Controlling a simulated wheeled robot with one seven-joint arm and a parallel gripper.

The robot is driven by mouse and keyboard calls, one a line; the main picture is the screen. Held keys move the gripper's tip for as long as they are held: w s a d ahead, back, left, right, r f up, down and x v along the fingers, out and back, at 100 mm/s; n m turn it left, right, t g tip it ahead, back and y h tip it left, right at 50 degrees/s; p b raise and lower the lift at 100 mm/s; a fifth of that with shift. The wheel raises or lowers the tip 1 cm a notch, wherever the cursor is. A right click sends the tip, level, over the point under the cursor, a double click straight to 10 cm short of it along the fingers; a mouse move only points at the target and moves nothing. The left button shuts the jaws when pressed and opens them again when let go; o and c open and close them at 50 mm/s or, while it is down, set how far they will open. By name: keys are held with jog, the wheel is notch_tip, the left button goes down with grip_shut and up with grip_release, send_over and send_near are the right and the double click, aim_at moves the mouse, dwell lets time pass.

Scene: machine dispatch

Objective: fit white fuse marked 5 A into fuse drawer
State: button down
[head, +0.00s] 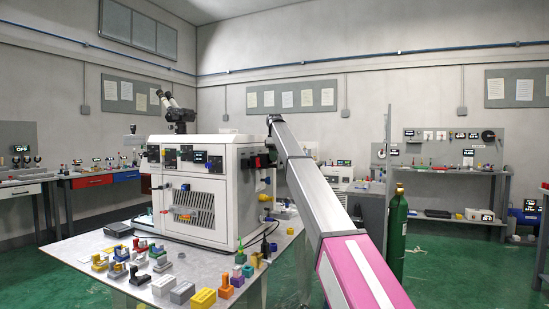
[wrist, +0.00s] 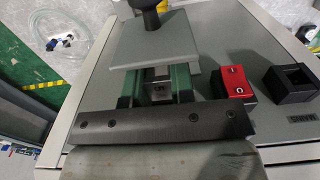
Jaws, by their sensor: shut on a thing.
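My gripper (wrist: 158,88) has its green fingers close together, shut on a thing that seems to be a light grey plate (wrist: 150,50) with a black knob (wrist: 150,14). The plate hides my fingertips, so the grip itself does not show. In the head view my arm reaches to the upper right edge of the white machine (head: 190,190); my fingers are hidden there. The wrist view looks down on a flat grey machine surface. I cannot pick out the white fuse marked 5 A or the fuse drawer for certain in either view.
A red-and-black block (wrist: 236,84) and a black square socket (wrist: 291,83) sit right of my fingers. Several coloured parts, including a yellow block (head: 203,299), crowd the table front. A green cylinder (head: 397,228) stands at the right. Clear tubing (wrist: 60,35) lies at upper left.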

jog(key=shift+f, duration=0.75)
jog(key=c, duration=0.9)
grip_release()
jog(key=shift+r, duration=0.2)
jog(key=shift+r, duration=1.55)
jog(key=shift+r, duration=0.1)
